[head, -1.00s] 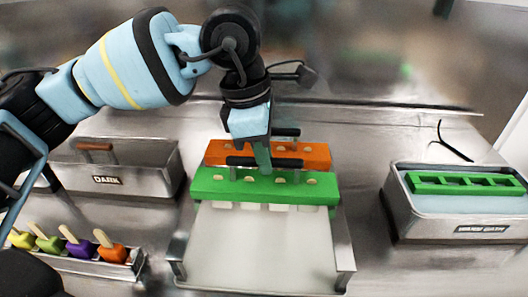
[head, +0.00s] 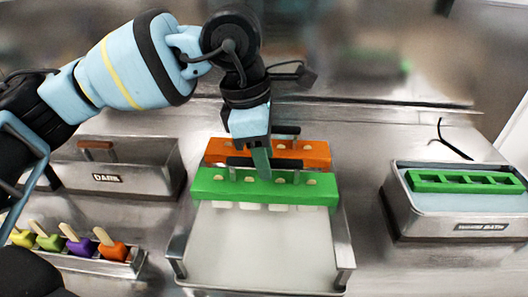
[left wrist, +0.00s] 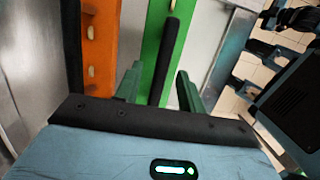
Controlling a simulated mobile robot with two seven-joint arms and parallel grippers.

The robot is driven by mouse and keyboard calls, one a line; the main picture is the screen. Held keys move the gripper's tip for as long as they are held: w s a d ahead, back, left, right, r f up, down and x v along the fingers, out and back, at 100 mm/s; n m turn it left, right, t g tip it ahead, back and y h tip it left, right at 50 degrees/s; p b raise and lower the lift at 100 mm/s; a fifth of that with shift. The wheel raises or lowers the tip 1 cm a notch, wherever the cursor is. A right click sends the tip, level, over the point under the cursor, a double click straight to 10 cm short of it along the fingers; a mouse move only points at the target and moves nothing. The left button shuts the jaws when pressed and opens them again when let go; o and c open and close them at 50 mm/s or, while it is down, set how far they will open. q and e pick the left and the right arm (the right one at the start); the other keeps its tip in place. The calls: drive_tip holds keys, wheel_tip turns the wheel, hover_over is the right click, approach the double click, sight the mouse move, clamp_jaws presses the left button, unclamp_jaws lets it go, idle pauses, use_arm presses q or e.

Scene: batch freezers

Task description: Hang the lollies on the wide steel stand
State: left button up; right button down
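A green holder bar (head: 213,184) with a black handle (head: 297,163) and pale stick ends on top lies across a low steel frame (head: 346,264). The tops of several white lollies (head: 250,206) show under its front edge. An orange bar (head: 318,152) with its own handle sits right behind it. I cannot tell for certain whether the steel frame is the wide stand. My left gripper (head: 262,168) is down at the green bar's handle. In the left wrist view its fingers (left wrist: 158,88) are apart on both sides of the handle (left wrist: 170,45), with gaps visible. My right gripper is not in view.
A tub marked DARK (head: 140,183) stands at the left, behind a small steel rack (head: 130,268) of several coloured lollies. A warm bath tub (head: 432,225) with a green slotted frame (head: 425,182) is at the right. Clear steel counter lies right of the centre frame.

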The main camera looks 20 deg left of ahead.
use_arm(q)
drive_tip(key=v, duration=0.8)
drive_tip(key=shift+w, duration=0.1)
drive_tip(key=shift+f, duration=0.1)
idle(0.4)
